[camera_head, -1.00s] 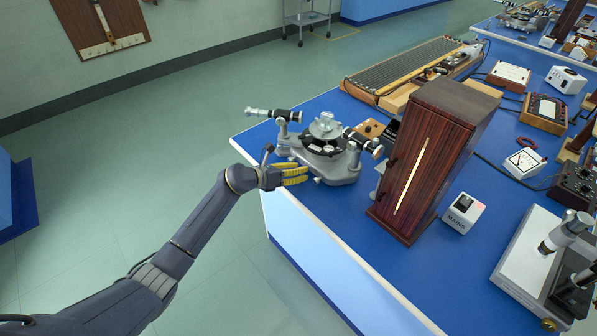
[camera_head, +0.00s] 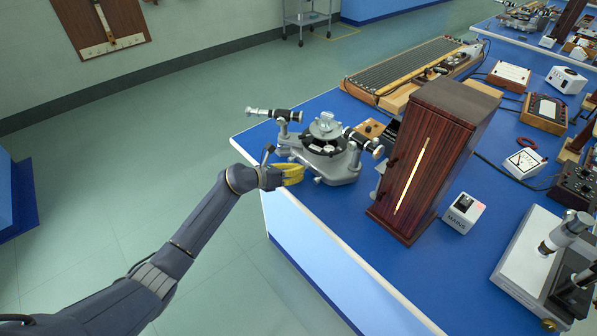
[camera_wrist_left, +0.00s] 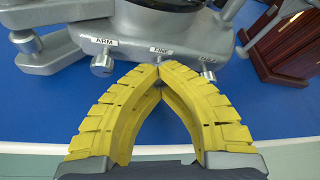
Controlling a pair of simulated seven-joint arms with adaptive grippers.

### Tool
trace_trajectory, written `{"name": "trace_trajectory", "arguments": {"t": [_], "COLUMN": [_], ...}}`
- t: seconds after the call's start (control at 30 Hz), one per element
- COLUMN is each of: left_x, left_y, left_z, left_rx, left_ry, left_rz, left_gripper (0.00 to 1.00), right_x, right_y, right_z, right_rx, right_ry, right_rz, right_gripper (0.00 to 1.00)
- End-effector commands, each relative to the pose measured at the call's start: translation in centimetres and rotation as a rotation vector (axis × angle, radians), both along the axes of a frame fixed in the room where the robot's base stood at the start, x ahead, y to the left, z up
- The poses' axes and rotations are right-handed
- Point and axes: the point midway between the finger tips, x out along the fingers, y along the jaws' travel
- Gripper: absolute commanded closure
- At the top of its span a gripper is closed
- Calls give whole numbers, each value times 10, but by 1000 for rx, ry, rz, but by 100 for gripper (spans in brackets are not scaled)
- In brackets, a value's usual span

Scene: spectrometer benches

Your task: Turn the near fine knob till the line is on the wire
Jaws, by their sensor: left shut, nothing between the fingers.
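The spectrometer (camera_head: 337,168), grey with black tubes and a round central table, stands at the near left corner of the blue bench. My left gripper (camera_head: 300,174), with yellow fingers, is at its near side. In the left wrist view its fingertips (camera_wrist_left: 160,68) meet right below the FINE label (camera_wrist_left: 160,50), with nothing seen between them. The fine knob is hidden behind the tips; I cannot tell whether they touch it. A knob (camera_wrist_left: 102,66) sits below the ARM label (camera_wrist_left: 104,41) to the left. The line and wire are not visible. My right gripper is out of view.
A tall dark wooden case (camera_head: 425,165) with a bright slit stands right of the spectrometer. The bench's near edge (camera_head: 285,225) runs just below my gripper.

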Motion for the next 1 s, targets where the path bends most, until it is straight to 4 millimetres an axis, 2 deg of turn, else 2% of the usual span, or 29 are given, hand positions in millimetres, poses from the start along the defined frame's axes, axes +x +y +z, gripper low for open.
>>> {"name": "trace_trajectory", "arguments": {"t": [0.37, 1.0], "left_x": [0, -2], "left_y": [-1, -4], "left_z": [2, 2], "left_rx": [78, 387], "left_ry": [-79, -385], "left_rz": [-2, -1], "left_gripper": [100, 100], "right_x": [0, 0], "right_y": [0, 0], "right_z": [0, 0], "right_rx": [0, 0], "right_ry": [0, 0], "right_rz": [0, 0], "right_gripper": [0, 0]}}
